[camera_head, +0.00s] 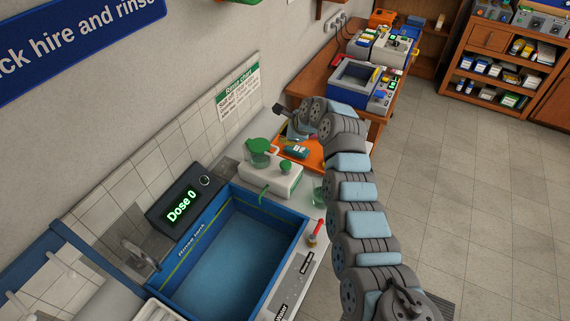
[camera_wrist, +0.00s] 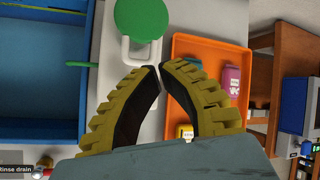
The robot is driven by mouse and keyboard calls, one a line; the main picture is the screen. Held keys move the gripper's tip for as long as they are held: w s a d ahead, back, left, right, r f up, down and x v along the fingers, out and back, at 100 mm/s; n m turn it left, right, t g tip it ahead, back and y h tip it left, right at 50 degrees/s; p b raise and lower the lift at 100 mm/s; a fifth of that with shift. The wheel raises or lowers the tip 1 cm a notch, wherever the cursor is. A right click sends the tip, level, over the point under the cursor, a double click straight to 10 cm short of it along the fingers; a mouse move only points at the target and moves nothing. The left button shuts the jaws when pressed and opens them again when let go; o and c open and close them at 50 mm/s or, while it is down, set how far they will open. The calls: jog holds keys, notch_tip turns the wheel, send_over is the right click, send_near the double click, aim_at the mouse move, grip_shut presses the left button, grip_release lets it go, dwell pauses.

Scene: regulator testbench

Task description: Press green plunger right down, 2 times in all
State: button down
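A white dispenser (camera_head: 272,181) stands between the sink and the orange tray. I cannot tell for certain which green part is the plunger. The wrist view shows a green disc (camera_wrist: 140,18) and the spout (camera_wrist: 80,64). My gripper (camera_wrist: 158,67) has its fingertips together, with nothing seen between them. In that view the tips lie below and right of the disc; the fingers hide what is beneath. The display (camera_head: 181,205) reads "Dose 0".
The blue sink (camera_head: 300,222) lies left of the dispenser, with a tap (camera_head: 138,254) behind it. The orange tray (camera_wrist: 180,44) holds a pink container (camera_wrist: 231,78) and other small items. Tiled wall stands behind.

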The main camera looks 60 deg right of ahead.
jog(key=b, duration=0.4)
send_over(284, 161)
notch_tip(284, 161, down, 7)
jog(key=shift+s+r, duration=0.1)
jog(key=shift+r, duration=0.1)
jog(key=shift+f, duration=1.05)
jog(key=shift+f, duration=0.15)
dwell(0.3)
jog(key=shift+f, duration=0.35)
jog(key=shift+f+b, duration=0.35)
jog(key=shift+f, duration=0.75)
dwell(1.5)
jog(key=shift+r, duration=0.15)
jog(key=shift+r+p, duration=1.45)
jog(key=shift+r+p, duration=1.75)
jog(key=shift+r, duration=0.7)
